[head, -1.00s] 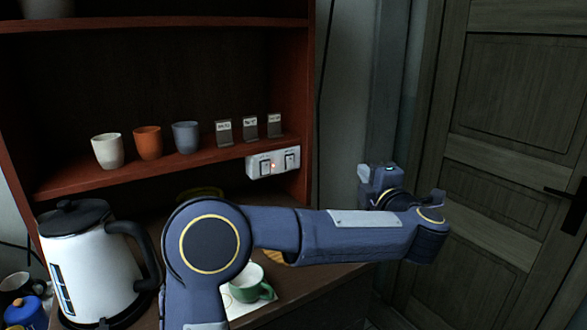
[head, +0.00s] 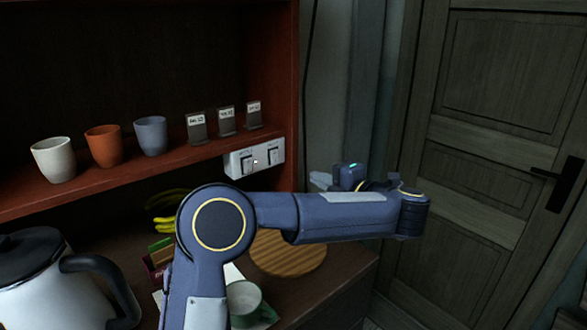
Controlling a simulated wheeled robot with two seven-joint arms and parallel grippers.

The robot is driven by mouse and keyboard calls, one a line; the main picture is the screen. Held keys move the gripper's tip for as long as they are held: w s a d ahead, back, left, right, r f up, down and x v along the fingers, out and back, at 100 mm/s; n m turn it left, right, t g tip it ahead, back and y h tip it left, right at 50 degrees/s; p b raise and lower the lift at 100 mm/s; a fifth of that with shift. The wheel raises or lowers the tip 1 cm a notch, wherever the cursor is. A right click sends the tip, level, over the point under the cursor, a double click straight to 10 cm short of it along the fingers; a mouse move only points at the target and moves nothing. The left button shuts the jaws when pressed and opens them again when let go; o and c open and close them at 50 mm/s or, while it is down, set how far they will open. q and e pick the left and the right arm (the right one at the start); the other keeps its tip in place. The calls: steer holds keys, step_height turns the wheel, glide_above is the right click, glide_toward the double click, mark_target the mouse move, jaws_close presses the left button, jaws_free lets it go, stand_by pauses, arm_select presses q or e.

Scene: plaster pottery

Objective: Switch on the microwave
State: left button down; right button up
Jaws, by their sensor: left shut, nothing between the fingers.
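A white switch panel (head: 234,167) is on the front edge of the red-brown shelf, at its right end. It carries a left switch (head: 247,162) and a right switch (head: 273,156), with a small orange light between them. Small labels above the switches are too blurred to read surely. My left gripper (head: 319,181) is shut and empty, just right of the panel and apart from it, pointing left. My left forearm crosses in front of the counter. No microwave shows in view. My right gripper is not in view.
Cups in white (head: 53,160), orange (head: 104,146) and blue (head: 150,136) stand on the shelf beside small label cards (head: 227,121). Below are a kettle (head: 45,290), bananas (head: 165,222), a round wooden board (head: 288,255) and a green-white cup (head: 245,300). A door (head: 500,150) is at right.

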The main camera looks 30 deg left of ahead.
mark_target(276, 162)
arm_select(q)
steer(key=p+x, duration=0.3)
steer(key=x, duration=1)
steer(key=shift+w+a, duration=0.1)
steer(key=shift+a, duration=0.15)
